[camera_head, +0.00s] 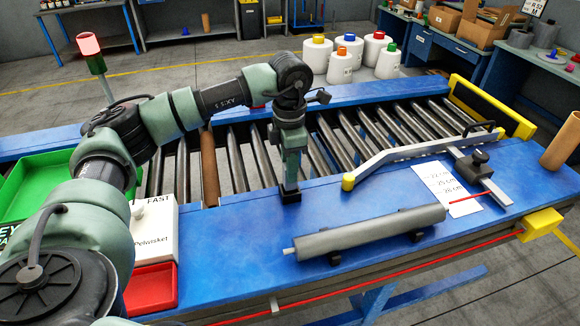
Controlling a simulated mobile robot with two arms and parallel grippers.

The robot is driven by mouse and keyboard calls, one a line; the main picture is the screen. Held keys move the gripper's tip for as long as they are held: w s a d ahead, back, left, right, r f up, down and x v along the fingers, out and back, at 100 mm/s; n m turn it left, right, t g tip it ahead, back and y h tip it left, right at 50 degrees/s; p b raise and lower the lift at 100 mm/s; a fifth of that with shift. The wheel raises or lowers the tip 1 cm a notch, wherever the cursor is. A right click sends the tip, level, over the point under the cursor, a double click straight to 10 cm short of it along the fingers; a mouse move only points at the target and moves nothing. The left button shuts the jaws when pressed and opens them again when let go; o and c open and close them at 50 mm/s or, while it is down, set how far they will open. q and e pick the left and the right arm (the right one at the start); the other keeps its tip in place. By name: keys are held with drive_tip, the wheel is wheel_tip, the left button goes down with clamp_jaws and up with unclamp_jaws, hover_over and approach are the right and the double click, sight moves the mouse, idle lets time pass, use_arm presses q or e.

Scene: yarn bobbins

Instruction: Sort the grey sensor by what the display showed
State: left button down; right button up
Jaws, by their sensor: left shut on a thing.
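My left gripper (291,190) points down over the blue bench top, by the edge of the rollers. It is shut on a small dark grey block (291,197), mostly hidden by the fingers; I cannot tell surely whether this is the grey sensor. A white box (154,236) marked "FAST" and "Pelwisket" stands left of the gripper. A green tray (38,187) with a partly hidden label and a red tray (152,288) are at the left. No lit display reading is legible. My right gripper is out of view.
A grey roller (370,233) lies on two black supports on the bench. A pale guide bar (420,155) and a measuring sheet (448,188) are to the right. A yellow box (540,222) sits at the right edge. Blue bench top (235,235) left of the roller is clear.

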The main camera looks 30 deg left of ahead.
use_arm(q)
drive_tip(key=shift+f, duration=0.2)
drive_tip(key=shift+f+b, duration=1.05)
drive_tip(key=shift+f, duration=0.15)
drive_tip(key=c, duration=1.1)
unclamp_jaws()
drive_tip(key=shift+o, duration=0.2)
wheel_tip(320, 180, up, 8)
drive_tip(key=shift+f+b, duration=0.1)
drive_tip(key=shift+b, duration=1)
